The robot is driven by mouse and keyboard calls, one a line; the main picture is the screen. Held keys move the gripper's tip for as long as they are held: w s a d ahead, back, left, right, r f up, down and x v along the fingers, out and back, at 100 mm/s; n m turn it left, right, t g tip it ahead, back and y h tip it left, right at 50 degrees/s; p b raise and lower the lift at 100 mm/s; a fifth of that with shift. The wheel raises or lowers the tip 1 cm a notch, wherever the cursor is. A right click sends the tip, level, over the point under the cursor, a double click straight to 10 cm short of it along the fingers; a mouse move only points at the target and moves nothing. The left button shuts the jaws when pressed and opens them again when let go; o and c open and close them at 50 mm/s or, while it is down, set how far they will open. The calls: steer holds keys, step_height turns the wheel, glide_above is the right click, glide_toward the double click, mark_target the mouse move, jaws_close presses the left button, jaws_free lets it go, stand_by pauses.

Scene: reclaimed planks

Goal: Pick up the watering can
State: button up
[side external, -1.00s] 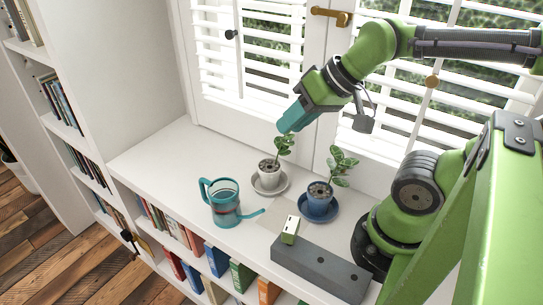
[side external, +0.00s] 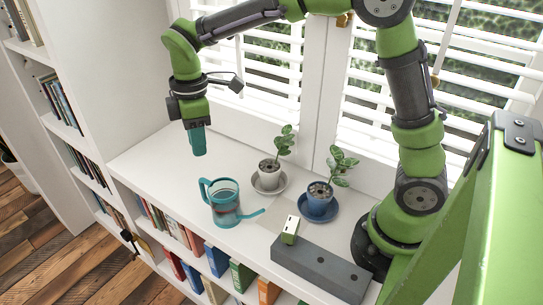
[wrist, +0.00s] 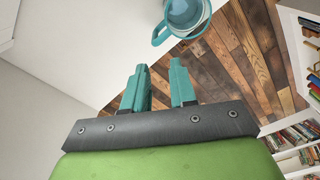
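The watering can (side external: 224,205) stands upright on the white sill top near its front edge. It is clear-bodied with teal trim, its handle to the left and its spout pointing right. It also shows at the top of the wrist view (wrist: 183,14), cut off by the frame edge. My gripper (side external: 199,153) hangs fingers down above the sill, behind and a little left of the can, not touching it. In the wrist view the two teal fingers (wrist: 159,72) are apart with nothing between them.
A plant in a white pot (side external: 269,175) and one in a blue pot (side external: 319,199) stand on saucers right of the can. A grey block (side external: 318,268) with a small green-and-white item (side external: 290,230) lies at the front right. The sill's left end is clear.

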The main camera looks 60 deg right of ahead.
mark_target(205, 202)
steer(key=f+n, duration=0.1)
steer(key=f, duration=0.4)
steer(key=w+f+n, duration=0.1)
steer(key=f+n, duration=0.1)
steer(key=f, duration=0.3)
steer(key=f+n, duration=0.1)
steer(key=f, duration=0.4)
steer(key=shift+w+a+f, duration=0.1)
steer(key=shift+w+f, duration=0.15)
jaws_close()
